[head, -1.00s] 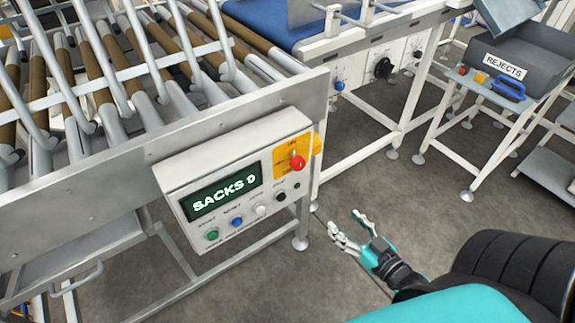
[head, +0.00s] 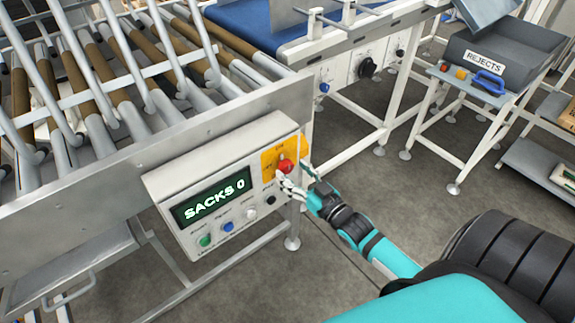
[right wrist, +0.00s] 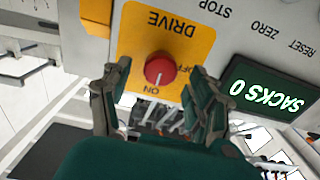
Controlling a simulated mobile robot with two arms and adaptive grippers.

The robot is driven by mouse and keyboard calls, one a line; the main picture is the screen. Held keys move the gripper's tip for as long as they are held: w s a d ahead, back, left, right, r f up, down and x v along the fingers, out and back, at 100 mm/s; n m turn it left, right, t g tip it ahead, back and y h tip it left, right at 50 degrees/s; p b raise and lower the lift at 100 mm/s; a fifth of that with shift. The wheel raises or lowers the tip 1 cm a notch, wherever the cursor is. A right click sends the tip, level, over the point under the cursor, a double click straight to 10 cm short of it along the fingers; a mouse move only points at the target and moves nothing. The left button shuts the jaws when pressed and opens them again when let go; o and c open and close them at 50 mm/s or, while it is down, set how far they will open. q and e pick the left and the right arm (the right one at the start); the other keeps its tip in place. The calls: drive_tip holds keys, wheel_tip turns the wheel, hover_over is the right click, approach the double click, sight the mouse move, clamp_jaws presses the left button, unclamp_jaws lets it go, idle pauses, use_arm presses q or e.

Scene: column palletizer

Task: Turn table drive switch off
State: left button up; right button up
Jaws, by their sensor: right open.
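The table drive switch is a red rotary knob (head: 285,166) on a yellow plate at the right end of the white control box (head: 160,180). In the right wrist view the red knob (right wrist: 159,70) shows upside down, with DRIVE, OFF and ON printed on the yellow plate (right wrist: 180,38). My right gripper (head: 297,178) is in front of the plate. In the right wrist view its open fingers (right wrist: 158,90) stand on either side of the knob, apart from it. My left gripper is not in view.
The box display (head: 213,197) reads SACKS 0, with green, blue, white and black buttons below it. The roller table (head: 110,90) stands behind the box. A REJECTS bin (head: 490,65) on a stand is at right; grey floor lies between.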

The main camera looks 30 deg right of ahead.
sight(289, 169)
drive_tip(key=shift+w+a, duration=0.1)
drive_tip(key=shift+w, duration=1.4)
drive_tip(key=shift+c, duration=0.2)
drive_tip(key=c, duration=1.1)
